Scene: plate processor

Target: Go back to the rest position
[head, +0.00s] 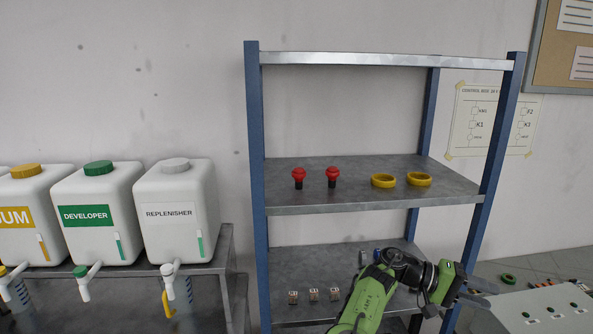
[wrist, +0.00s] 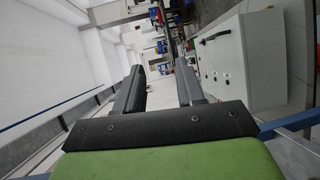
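My gripper (head: 477,292) is at the lower right of the head view, at the end of my green arm. It is in front of the shelf's right post and points to the right. In the wrist view its two dark fingers (wrist: 160,88) stand apart with a gap between them, and nothing is held there. The gripper is open and empty.
A blue-posted metal shelf (head: 365,200) holds red buttons (head: 332,176), yellow rings (head: 384,181) and small relays (head: 314,295). White canisters (head: 175,212) stand on a bench at left.

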